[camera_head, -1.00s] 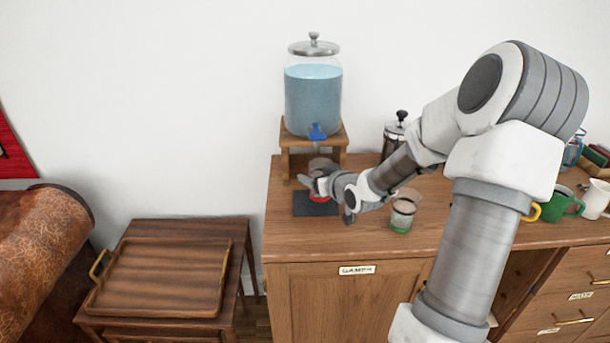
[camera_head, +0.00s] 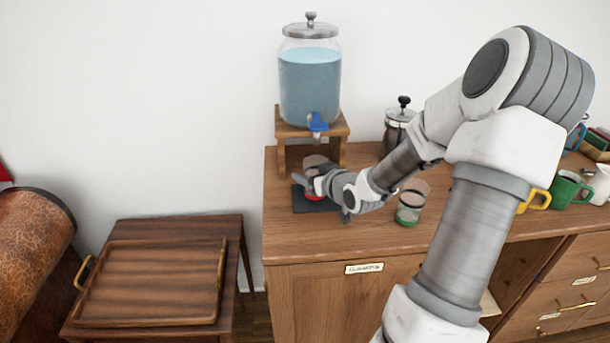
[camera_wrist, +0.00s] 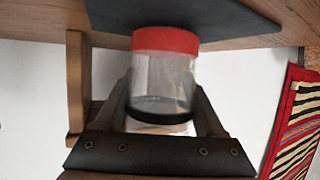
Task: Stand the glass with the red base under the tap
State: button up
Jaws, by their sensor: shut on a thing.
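The glass with the red base (camera_wrist: 165,75) is between my gripper's fingers in the wrist view, where the picture is upside down. My gripper (camera_head: 317,184) is shut on it. In the head view the glass (camera_head: 314,162) is upright and partly hidden by my gripper. Its red base is at the dark mat (camera_head: 301,204); I cannot tell whether it touches. The blue tap (camera_head: 318,122) is on the water dispenser (camera_head: 309,88), above and behind the glass. The dispenser stands on a wooden stand (camera_head: 282,150).
A glass with a green base (camera_head: 408,216) stands right of my gripper on the cabinet (camera_head: 310,245). A French press (camera_head: 396,128) stands behind my arm, and a green mug (camera_head: 567,190) is at the right. A low table with a tray (camera_head: 150,285) is at the left.

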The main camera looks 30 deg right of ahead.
jog(key=shift+f, duration=0.1)
jog(key=shift+f, duration=0.15)
jog(key=o, duration=1.6)
jog(key=shift+c, duration=0.2)
jog(key=shift+s+r, duration=0.1)
jog(key=shift+r, duration=0.25)
jog(key=p+v, duration=0.4)
jog(key=v, duration=0.6)
jog(key=shift+s+r, duration=0.1)
jog(key=shift+s, duration=0.3)
jog(key=shift+s+a+r, duration=0.1)
jog(key=shift+s, duration=0.4)
